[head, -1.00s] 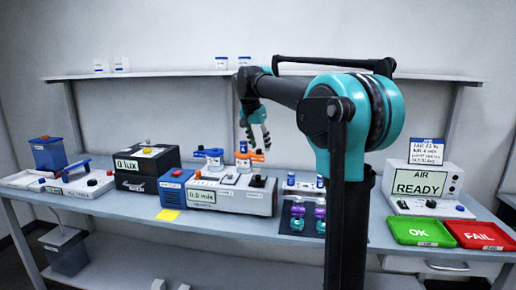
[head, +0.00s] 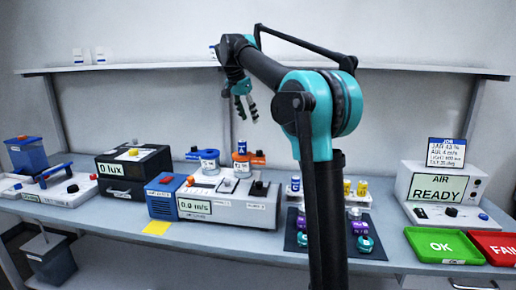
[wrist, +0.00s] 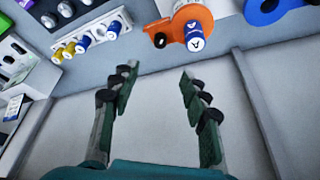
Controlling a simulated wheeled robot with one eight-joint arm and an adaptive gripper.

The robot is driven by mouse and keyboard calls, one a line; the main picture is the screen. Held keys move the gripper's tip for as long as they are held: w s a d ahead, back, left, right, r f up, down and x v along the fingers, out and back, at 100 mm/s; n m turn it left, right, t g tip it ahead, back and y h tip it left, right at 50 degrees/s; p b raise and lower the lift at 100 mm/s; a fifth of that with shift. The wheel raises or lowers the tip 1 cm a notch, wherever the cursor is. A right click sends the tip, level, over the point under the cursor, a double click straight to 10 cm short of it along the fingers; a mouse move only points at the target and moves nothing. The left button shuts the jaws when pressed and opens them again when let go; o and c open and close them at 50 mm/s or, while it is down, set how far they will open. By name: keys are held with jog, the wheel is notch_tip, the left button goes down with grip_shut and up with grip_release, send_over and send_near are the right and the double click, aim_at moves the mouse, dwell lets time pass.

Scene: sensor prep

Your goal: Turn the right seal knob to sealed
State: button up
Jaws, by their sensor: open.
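My gripper (head: 243,108) is open and empty, high above the bench at the back. Its fingers are spread apart in the wrist view (wrist: 158,85). Below it in the head view stands an orange holder (head: 248,158) around a blue-and-white vial (head: 242,147). A small black knob (wrist: 160,40) sits on the orange holder's side, apart from my fingers. A blue holder (head: 208,163) stands to its left. The grey box (head: 230,212) below reads 0.0 m/s and has dark controls (head: 260,188) at its right. No seal label is legible, so the knob's setting cannot be told.
A rack with blue and yellow vials (head: 348,190) stands right of the grey box, partly behind my arm. A black lux box (head: 130,175) is at left. The READY unit (head: 438,188), green tray (head: 441,260) and red tray (head: 497,262) are at right. A shelf (head: 400,68) runs behind.

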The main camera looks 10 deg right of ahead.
aim_at(259, 151)
jog(key=x, duration=1.6)
jog(key=shift+f, duration=0.3)
jog(key=shift+c, duration=0.2)
grip_shut()
